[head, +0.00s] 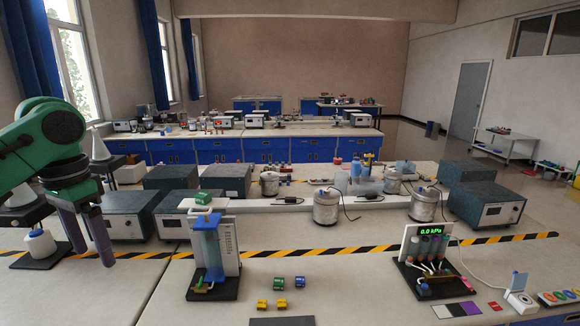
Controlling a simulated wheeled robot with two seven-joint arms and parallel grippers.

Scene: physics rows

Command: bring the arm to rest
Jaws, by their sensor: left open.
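My left arm, green and black, comes in from the left edge of the head view. How high the fingertips are above the bench is hard to tell. My right gripper is not in view.
A yellow-black striped tape (300,252) crosses the bench. A pressure display stand (432,260) is farther right. Bare bench lies between the gripper and the column.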

